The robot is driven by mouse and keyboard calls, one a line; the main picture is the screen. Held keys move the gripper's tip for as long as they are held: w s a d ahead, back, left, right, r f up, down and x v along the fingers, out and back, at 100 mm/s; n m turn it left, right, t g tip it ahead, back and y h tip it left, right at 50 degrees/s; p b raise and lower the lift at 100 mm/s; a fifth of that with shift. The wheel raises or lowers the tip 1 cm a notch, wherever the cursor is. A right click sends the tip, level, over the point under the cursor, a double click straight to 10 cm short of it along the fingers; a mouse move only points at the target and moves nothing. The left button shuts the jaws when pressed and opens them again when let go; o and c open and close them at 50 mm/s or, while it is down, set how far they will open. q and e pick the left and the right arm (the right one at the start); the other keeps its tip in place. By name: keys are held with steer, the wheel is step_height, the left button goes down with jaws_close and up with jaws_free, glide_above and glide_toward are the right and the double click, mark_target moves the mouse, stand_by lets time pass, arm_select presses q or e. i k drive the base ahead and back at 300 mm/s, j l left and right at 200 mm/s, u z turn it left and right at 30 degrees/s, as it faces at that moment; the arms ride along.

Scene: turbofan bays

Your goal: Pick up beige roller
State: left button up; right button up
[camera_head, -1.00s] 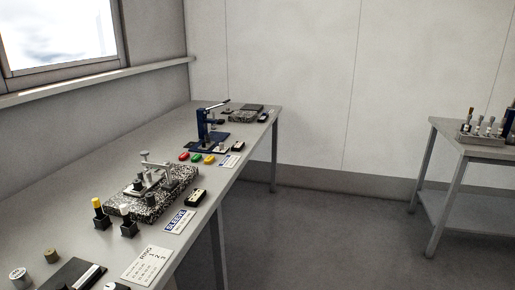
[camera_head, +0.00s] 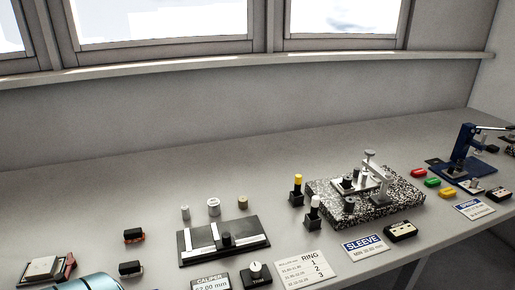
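A small beige-brown cylinder (camera_head: 243,202), which looks like the beige roller, stands upright on the grey bench (camera_head: 120,195). It is the rightmost of three small cylinders in a row behind a black measuring plate (camera_head: 224,240). A wider grey-white cylinder (camera_head: 214,206) is left of it, and a narrower pale one (camera_head: 185,212) is farther left.
A speckled stone block (camera_head: 405,187) with a clamp fixture is to the right. Yellow- and white-topped pieces in black holders (camera_head: 296,195) stand beside it. A blue press (camera_head: 466,155) is at far right. A shiny light-blue rounded shape (camera_head: 95,283) is cut off at lower left.

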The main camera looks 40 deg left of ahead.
mark_target(242, 201)
steer(key=i+l+u, duration=0.15)
steer(key=u, duration=0.25)
steer(key=i+l+u, duration=0.15)
steer(key=l+u, duration=0.2)
steer(key=i+l+u, duration=0.1)
steer(key=l+u, duration=0.15)
steer(key=u, duration=0.15)
steer(key=l+u, duration=0.8)
steer(key=i+l, duration=0.05)
steer(key=l, duration=0.1)
